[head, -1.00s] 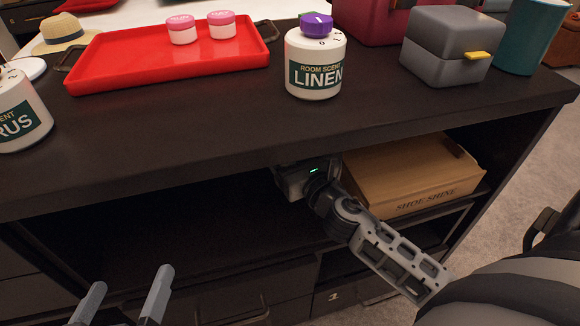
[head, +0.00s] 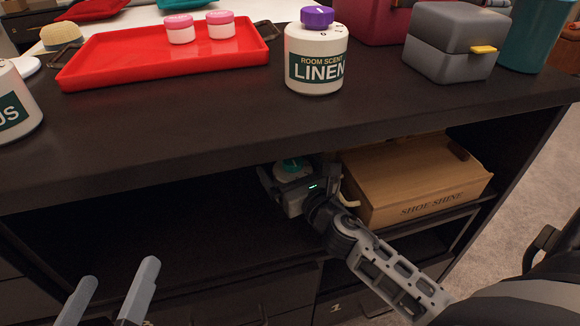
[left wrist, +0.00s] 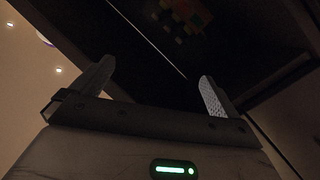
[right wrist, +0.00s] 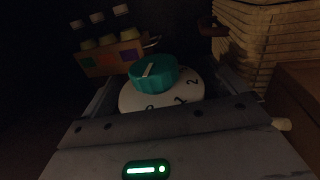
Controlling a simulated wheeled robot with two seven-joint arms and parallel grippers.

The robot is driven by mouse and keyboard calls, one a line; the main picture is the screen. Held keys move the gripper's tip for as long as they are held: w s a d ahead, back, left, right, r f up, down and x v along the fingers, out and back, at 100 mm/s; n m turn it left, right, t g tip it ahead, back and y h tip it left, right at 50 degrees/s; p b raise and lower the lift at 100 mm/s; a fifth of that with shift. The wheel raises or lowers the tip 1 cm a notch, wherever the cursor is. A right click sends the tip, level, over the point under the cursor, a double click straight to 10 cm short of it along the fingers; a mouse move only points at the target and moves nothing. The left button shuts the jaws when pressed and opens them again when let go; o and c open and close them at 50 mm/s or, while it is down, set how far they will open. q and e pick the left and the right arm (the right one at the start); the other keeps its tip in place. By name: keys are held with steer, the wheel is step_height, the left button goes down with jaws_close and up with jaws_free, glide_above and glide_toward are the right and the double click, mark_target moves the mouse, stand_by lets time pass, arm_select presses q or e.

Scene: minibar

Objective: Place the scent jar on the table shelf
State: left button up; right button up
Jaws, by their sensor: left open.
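A white scent jar (right wrist: 185,95) with a teal dial knob sits between the fingers of my right gripper (right wrist: 165,90) in the right wrist view. My left gripper (head: 120,276) is open and empty at the lower left, apart from the jars.
A shoe shine box (head: 415,180) stands on the shelf right of my right gripper. On the tabletop (head: 200,135) are a LINEN jar (head: 315,65), another jar (head: 15,105), a red tray (head: 160,65) and a grey box (head: 450,42).

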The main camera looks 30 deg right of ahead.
steer(key=shift+r, duration=0.15)
steer(key=shift+s, duration=0.35)
steer(key=s, duration=0.7)
steer(key=shift+a+f, duration=0.2)
steer(key=s+b, duration=0.1)
steer(key=s, duration=0.1)
steer(key=shift+s+a, duration=0.1)
steer(key=shift+s, duration=0.3)
arm_select(q)
steer(key=shift+w+a+r+m+t+h, duration=0.15)
steer(key=shift+w+r+m+t, duration=0.15)
steer(key=shift+r+t, duration=0.15)
steer(key=shift+w+a+r+m+t+h, duration=0.15)
steer(key=shift+w+r+m+t, duration=0.2)
steer(key=shift+r, duration=0.2)
arm_select(e)
steer(key=shift+s+r, duration=0.2)
steer(key=shift+s, duration=0.55)
arm_select(q)
steer(key=shift+d, duration=0.15)
steer(key=shift+s+f, duration=0.1)
